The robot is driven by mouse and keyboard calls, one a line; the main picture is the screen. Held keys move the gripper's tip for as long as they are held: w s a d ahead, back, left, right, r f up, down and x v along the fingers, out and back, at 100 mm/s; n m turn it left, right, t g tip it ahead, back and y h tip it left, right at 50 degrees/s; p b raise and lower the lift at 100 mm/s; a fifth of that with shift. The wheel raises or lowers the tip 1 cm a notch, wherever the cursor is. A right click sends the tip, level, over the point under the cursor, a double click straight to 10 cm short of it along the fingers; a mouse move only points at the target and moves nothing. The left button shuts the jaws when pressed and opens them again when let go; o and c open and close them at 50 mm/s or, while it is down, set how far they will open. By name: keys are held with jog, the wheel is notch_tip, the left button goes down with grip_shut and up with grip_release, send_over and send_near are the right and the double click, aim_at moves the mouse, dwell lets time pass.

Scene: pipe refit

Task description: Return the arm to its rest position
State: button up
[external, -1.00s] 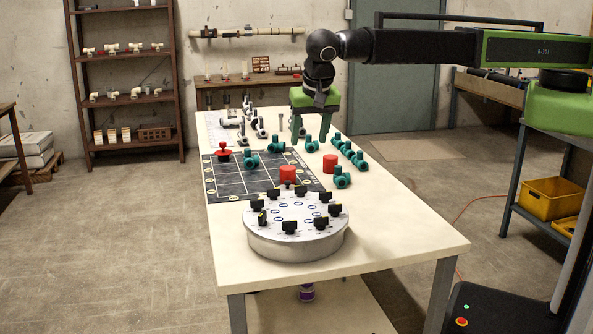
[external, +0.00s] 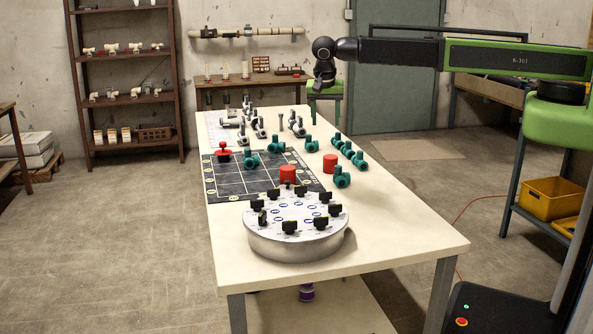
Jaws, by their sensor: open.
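My arm (external: 440,54) reaches in from the right, its long dark and green link nearly level above the table. At its end my gripper (external: 325,108) hangs pointing down, green, with its two fingers apart and nothing between them. It is in the background beyond the right edge of the table's far end, clear of the fittings. The rest position itself is not marked in the view.
The long table (external: 395,230) holds a round turntable (external: 297,245) with black clips, a dark grid mat (external: 225,184), red cylinders (external: 330,164), teal fittings (external: 342,177) and grey fittings (external: 297,125). A yellow bin (external: 551,198) stands at right.

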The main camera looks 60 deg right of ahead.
jog(key=s+d+f+n+g+y+b, duration=0.15)
jog(key=s+d, duration=0.25)
jog(key=d, duration=0.6)
jog(key=s+d+f+b, duration=0.1)
jog(key=s+d+f, duration=0.25)
jog(key=d, duration=0.65)
jog(key=s+d+n+y, duration=0.1)
jog(key=s+n+y, duration=0.1)
jog(key=s+n, duration=0.7)
jog(key=n, duration=0.2)
jog(key=shift+n, duration=0.35)
dwell(0.5)
